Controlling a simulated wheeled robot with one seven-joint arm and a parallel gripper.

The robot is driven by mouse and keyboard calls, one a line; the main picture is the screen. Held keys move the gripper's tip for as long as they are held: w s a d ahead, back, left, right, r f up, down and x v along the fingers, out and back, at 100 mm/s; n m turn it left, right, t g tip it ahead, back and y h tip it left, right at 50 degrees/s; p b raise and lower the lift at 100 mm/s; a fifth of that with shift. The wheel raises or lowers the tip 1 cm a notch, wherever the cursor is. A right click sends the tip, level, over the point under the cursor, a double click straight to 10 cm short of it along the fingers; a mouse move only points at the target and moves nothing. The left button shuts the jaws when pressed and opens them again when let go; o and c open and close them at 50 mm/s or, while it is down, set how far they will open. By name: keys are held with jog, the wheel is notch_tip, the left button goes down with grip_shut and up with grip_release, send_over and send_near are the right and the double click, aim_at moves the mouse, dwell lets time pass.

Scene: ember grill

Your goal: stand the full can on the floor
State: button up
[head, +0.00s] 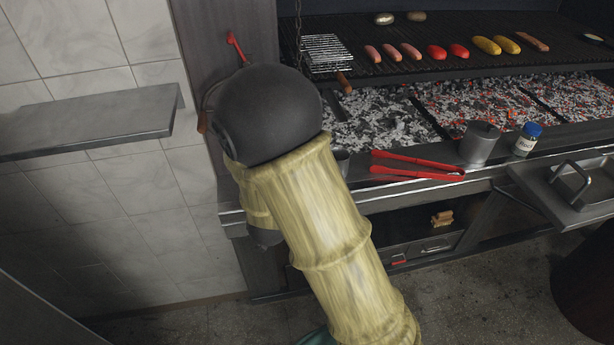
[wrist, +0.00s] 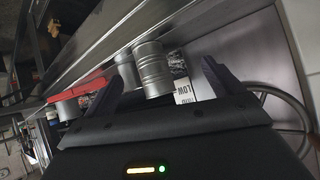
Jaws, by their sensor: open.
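In the wrist view a ribbed metal can (wrist: 152,70) stands between the two fingers of my gripper (wrist: 163,64). The gripper is open, with visible gaps beside the can, and its lower part is hidden behind the gripper body. A second, plainer metal can (wrist: 126,72) stands close to its left, partly covered by a finger. I cannot tell from looks which can is full. In the head view my arm covers the gripper and most of this area; only the edge of one metal can (head: 342,162) shows beside the arm.
On the grill's front ledge lie red tongs (head: 416,168), with a grey metal pot (head: 480,143) and a blue-capped jar (head: 526,139) to the right. A printed box (wrist: 185,92) is close behind the ribbed can. Floor (head: 190,325) shows in front of the grill. A grey shelf (head: 90,122) juts out left.

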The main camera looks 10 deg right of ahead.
jog(key=t+h, duration=0.1)
jog(key=h, duration=0.1)
jog(key=s+r+m+t+h, duration=0.1)
jog(key=t+h, duration=0.1)
jog(key=a+r+t+h, duration=0.1)
jog(key=h, duration=0.1)
jog(key=shift+s+a+r, duration=0.1)
jog(key=shift+s, duration=0.3)
jog(key=shift+w, duration=0.1)
jog(key=r+p+x, duration=0.1)
jog(key=p+x, duration=0.1)
jog(key=x, duration=1)
jog(key=shift+f, duration=0.2)
jog(key=p+x, duration=0.1)
jog(key=x, duration=0.4)
jog(key=shift+w+p, duration=0.25)
jog(key=shift+p, duration=0.15)
